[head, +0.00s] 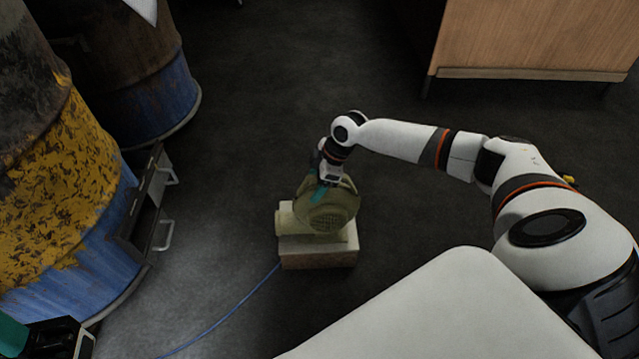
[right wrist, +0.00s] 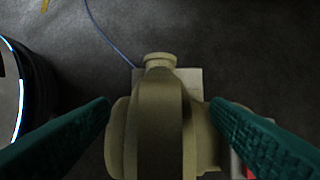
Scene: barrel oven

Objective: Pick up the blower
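The blower (head: 328,207), olive-yellow with a round, grilled housing, sits on a pale block (head: 318,258) on the floor. My right gripper (head: 322,190) is above the blower and reaches down to it. In the right wrist view, the open teal fingers (right wrist: 160,108) are on either side of the blower (right wrist: 160,120), with its narrow housing between them. Whether the fingertips touch its sides cannot be told. Part of my left gripper (head: 14,334) shows at the lower left corner; its fingertips are mostly cut off.
A rusty yellow and blue barrel (head: 60,180) stands at the left, with another barrel (head: 150,90) behind it. A metal piece with handles (head: 150,210) is beside the near barrel. A blue cable (head: 235,312) runs from the block across the floor. A wooden cabinet (head: 535,38) stands at the back right.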

